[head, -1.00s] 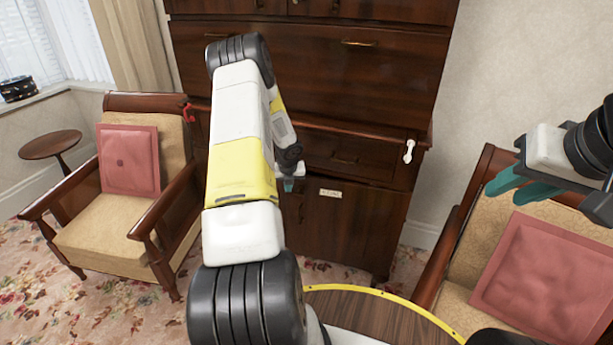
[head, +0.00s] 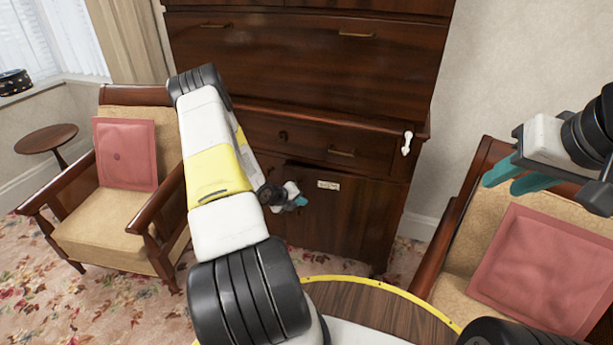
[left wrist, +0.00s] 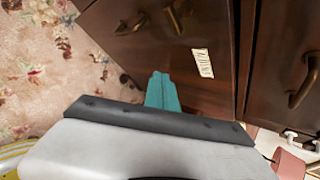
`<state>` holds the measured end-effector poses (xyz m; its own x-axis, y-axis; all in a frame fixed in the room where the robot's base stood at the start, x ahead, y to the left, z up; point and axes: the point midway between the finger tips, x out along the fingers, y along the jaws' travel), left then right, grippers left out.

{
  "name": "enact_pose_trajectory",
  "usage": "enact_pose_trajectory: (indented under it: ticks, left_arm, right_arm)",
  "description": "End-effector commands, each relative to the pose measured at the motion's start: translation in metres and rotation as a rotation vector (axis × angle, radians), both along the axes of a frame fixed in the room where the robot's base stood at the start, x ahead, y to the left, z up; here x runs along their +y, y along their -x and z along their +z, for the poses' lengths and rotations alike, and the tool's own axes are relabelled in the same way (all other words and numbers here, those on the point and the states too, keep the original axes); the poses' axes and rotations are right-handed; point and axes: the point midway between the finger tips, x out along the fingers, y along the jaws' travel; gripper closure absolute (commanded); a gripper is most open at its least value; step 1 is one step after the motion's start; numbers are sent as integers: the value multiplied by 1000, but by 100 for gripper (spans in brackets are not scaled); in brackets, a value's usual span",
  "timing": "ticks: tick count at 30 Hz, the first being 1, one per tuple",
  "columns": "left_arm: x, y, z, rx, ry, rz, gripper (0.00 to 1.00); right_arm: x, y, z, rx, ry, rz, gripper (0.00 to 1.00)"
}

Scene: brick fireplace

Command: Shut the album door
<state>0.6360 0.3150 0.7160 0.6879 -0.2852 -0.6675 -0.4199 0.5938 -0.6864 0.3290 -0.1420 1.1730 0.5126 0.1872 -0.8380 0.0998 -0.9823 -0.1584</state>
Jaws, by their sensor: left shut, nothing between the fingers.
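The album door (head: 352,222) is the dark wooden lower door of the cabinet, with a pale label (head: 328,185) near its top. A dark gap along its top left suggests it stands slightly ajar; how far I cannot tell. In the left wrist view the label (left wrist: 203,63) reads as albums, and the door (left wrist: 208,95) has a brass handle (left wrist: 174,18). My left gripper (head: 302,201) is shut and empty, in front of the door's left part, below and left of the label. Contact cannot be told. My right gripper (head: 502,185) is open and empty, far right.
Drawers (head: 330,143) with brass handles sit above the door. A white object (head: 407,143) hangs at the cabinet's right edge. Armchairs with pink cushions stand left (head: 125,153) and right (head: 537,268). Floral carpet (head: 110,300) lies open at the lower left.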

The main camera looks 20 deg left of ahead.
Motion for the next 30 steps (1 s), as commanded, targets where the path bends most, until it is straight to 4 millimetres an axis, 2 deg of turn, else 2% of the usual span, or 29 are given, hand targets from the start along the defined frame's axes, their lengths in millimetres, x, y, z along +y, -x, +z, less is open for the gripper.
enact_pose_trajectory:
  ticks: [1, 5, 9, 13, 18, 23, 30]
  left_arm:
    - [-3, 9, -13, -55, 84, 53, 100]
    - [0, 27, -21, -244, 265, 212, 100]
    - [18, 55, -19, -439, 399, 397, 100]
    - [35, 81, -14, -575, 461, 532, 100]
    - [47, 99, -10, -661, 486, 611, 100]
    - [50, 88, -8, -672, 487, 618, 100]
    - [54, 41, -8, -675, 487, 616, 100]
  right_arm:
    - [0, 0, 0, 0, 0, 0, 69]
    - [0, 0, 0, 0, 0, 0, 69]
    - [0, 0, 0, 0, 0, 0, 69]
    - [0, 0, 0, 0, 0, 0, 69]
    - [0, 0, 0, 0, 0, 0, 69]
    - [0, 0, 0, 0, 0, 0, 69]
    - [0, 0, 0, 0, 0, 0, 69]
